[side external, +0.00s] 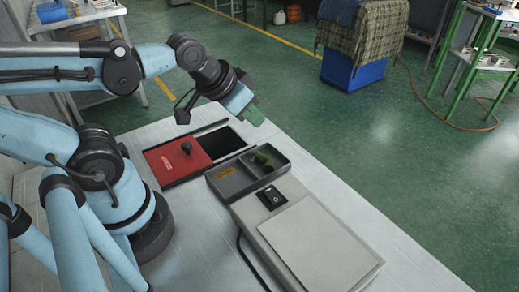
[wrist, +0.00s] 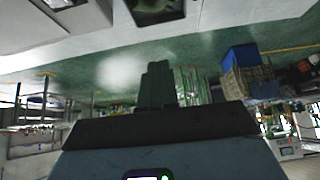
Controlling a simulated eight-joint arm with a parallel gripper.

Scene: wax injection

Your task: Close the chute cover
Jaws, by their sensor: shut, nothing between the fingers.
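The chute cover is a red plate (side external: 172,161) with a dark round knob (side external: 186,147), lying in a frame in the tabletop. It sits at the left of the frame, and the dark chute opening (side external: 224,142) beside it on the right is uncovered. My gripper (side external: 255,115) is in the air above and to the right of the opening, apart from the cover and knob. Its greenish fingers are together and empty; they also show shut in the wrist view (wrist: 157,82). The cover is not visible in the wrist view.
A grey tray (side external: 232,184) with green pieces (side external: 264,158) stands just right of the opening. A pale flat-topped device (side external: 312,245) with a black switch (side external: 271,196) is in front of it. The white tabletop (side external: 340,190) is bare at the right.

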